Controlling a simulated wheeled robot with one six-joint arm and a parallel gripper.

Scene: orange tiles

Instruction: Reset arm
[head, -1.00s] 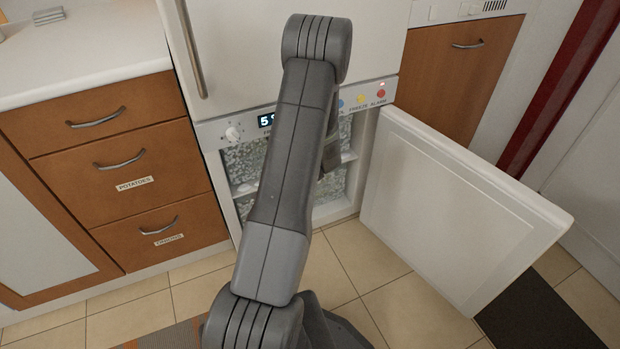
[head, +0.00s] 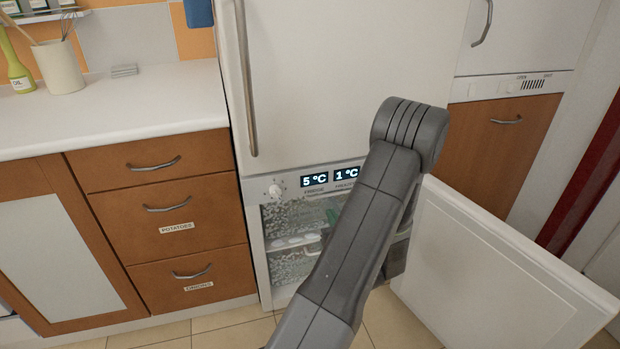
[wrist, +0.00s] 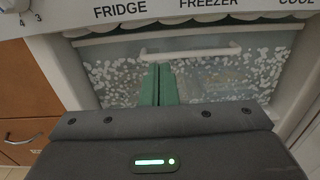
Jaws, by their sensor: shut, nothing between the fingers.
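My arm (head: 365,220) reaches forward across the head view, with its upper joint in front of the fridge-freezer (head: 340,85). My gripper (wrist: 159,66) shows in the wrist view, its two green fingers closed together with nothing between them. The fingers point at the frosty freezer compartment (wrist: 105,80), just under a white bar. I cannot tell whether they touch anything. The freezer door (head: 490,275) stands wide open to the right.
Wooden drawers (head: 165,215) and a white worktop (head: 110,110) stand at the left. A utensil pot (head: 60,68) and an oil bottle (head: 16,70) are on the worktop. A wooden cabinet (head: 495,150) is behind the open door. Tiled floor shows below.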

